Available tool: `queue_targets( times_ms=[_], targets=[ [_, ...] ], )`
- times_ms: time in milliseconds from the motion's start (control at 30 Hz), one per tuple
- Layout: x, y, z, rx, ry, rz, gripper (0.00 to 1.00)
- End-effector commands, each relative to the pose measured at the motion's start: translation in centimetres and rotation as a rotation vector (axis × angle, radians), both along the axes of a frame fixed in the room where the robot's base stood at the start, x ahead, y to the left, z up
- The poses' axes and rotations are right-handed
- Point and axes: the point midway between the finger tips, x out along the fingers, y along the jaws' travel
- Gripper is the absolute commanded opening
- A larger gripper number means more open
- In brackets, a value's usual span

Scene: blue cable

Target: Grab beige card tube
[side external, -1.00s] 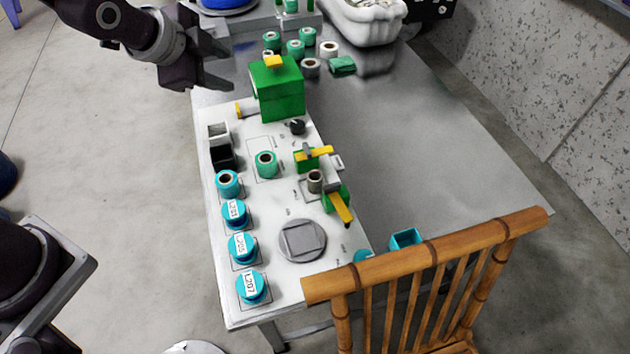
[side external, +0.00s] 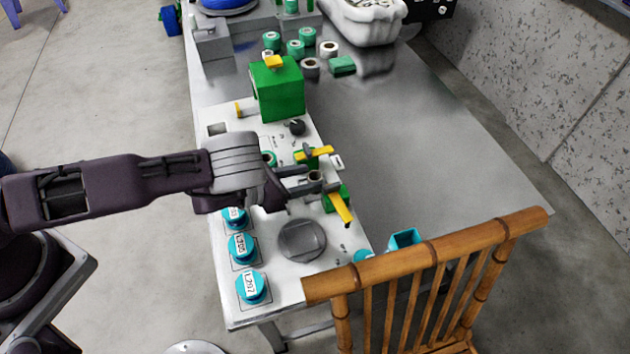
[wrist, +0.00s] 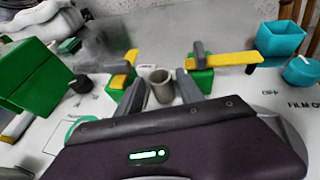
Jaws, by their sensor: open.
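The beige card tube (side external: 315,176) stands upright on the white board, between the two green blocks with yellow levers. In the wrist view the tube (wrist: 161,86) shows its open top, between my two fingers. My gripper (wrist: 158,88) is open, with one finger on each side of the tube, and I see a gap on both sides. In the side view my gripper (side external: 305,179) reaches in from the left at the tube, and its fingers partly hide the tube's lower part.
Green blocks with yellow levers (side external: 341,208) stand close beside the tube. A large green box (side external: 278,90) stands farther back. Teal labelled lids (side external: 243,248) line the board's left edge, and a grey disc (side external: 302,240) lies in front. A wooden chair (side external: 430,255) stands at the front; the right tabletop is clear.

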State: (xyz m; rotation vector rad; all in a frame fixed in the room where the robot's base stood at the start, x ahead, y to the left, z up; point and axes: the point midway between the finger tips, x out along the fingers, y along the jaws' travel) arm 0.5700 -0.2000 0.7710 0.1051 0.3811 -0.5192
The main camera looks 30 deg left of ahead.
Motion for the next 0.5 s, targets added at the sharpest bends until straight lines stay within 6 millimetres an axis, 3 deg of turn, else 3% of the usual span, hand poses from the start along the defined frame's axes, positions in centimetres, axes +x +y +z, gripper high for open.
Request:
queue_targets(
  times_ms=[100,333,500],
  targets=[
    [1.29,-0.74,-0.60,-0.001,0.000,0.000,0.44],
    [1.50,-0.83,-0.75,0.000,0.002,0.003,0.44],
    [1.49,-0.82,-0.73,-0.001,0.003,0.003,0.13]
  ],
)
